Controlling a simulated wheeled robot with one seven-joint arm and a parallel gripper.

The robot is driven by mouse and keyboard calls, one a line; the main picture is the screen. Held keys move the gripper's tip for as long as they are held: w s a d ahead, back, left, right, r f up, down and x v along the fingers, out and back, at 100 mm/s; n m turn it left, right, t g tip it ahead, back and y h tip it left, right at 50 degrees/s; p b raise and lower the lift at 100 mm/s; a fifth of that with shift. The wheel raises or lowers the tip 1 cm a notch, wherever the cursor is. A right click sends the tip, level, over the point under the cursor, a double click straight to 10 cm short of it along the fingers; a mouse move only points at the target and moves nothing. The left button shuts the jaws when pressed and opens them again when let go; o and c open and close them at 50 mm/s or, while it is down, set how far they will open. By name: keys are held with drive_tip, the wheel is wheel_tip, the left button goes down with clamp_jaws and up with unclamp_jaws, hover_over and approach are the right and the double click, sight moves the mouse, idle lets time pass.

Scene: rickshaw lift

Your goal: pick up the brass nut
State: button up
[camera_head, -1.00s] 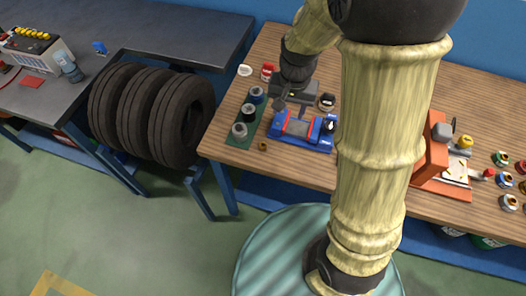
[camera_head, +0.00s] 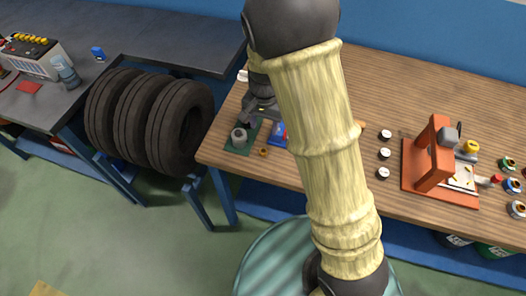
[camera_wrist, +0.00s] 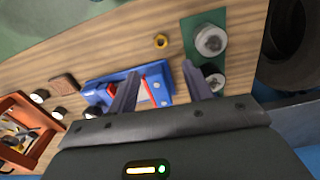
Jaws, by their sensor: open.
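The brass nut (camera_head: 263,152) lies on the wooden bench near its front left edge, to the right of the green mat. In the head view my gripper (camera_head: 258,119) hangs above the bench's left end, behind the nut and partly hidden by my arm.
A green mat (camera_wrist: 189,58) with grey cylinders (camera_wrist: 211,41) lies right of the nut in the wrist view. A blue fixture (camera_wrist: 152,75) lies under my left finger. An orange press (camera_head: 436,155) stands farther right. Tyres (camera_head: 150,118) stand beyond the bench's left side.

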hover_over(263, 151)
wheel_tip(263, 151, down, 8)
drive_tip(key=shift+d+r, duration=0.15)
drive_tip(key=shift+r, duration=0.1)
drive_tip(key=shift+f+p, duration=0.75)
drive_tip(key=shift+f, duration=1.85)
